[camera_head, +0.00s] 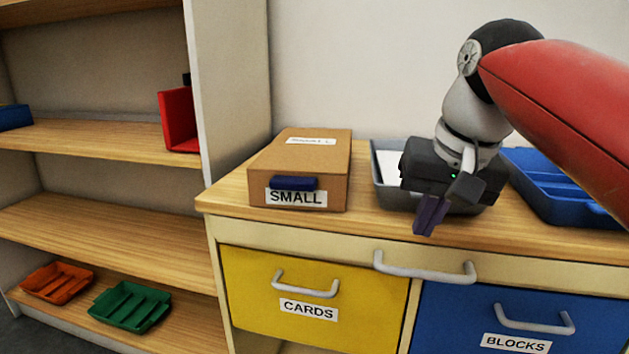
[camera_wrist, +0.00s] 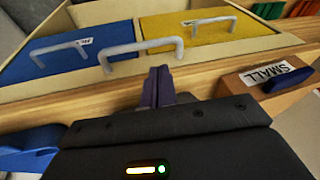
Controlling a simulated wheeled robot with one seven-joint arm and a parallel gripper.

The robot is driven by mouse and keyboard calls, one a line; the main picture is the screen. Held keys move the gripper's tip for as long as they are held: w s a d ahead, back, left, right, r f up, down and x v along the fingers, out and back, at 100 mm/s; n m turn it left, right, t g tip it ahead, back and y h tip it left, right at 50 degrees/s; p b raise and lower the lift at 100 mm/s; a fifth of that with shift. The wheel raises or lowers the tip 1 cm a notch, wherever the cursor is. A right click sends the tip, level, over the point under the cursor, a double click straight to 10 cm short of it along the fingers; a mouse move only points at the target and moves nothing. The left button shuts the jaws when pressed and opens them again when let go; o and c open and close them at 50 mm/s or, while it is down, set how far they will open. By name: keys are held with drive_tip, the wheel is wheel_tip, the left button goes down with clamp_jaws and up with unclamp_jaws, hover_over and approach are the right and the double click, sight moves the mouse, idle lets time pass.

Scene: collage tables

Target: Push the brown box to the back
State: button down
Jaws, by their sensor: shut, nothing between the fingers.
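The brown box (camera_head: 307,170) stands on the left part of the wooden cabinet top, with a "SMALL" label and a dark blue handle on its front face. It also shows at the right of the wrist view (camera_wrist: 245,85), partly cut off. My gripper (camera_head: 431,216) is to the right of the box and apart from it, near the cabinet's front edge and in front of a grey tray. Its purple fingers (camera_wrist: 158,88) are shut together with nothing between them.
A grey tray (camera_head: 381,190) with white paper sits right of the box. A blue tray (camera_head: 566,192) is farther right. Yellow (camera_head: 312,297) and blue (camera_head: 518,320) drawers with protruding handles are below. A wall stands behind the box, and a shelf unit (camera_head: 95,140) is at left.

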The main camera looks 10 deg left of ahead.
sight(308, 187)
drive_tip(key=s+a+r+h, duration=0.2)
drive_tip(key=s+a+r, duration=0.2)
drive_tip(key=a+r, duration=0.9)
drive_tip(key=shift+n, duration=0.4)
drive_tip(key=w+a+f+b, duration=0.1)
drive_tip(key=f, duration=0.2)
drive_tip(key=w+a+f+b, duration=0.1)
drive_tip(key=w+f, duration=0.1)
drive_tip(key=f, duration=0.2)
drive_tip(key=w+a+f, duration=0.1)
drive_tip(key=f, duration=0.2)
drive_tip(key=shift+w+f+b, duration=0.35)
drive_tip(key=shift+w+b, duration=0.05)
drive_tip(key=shift+w+a+f, duration=0.15)
drive_tip(key=shift+w, duration=0.6)
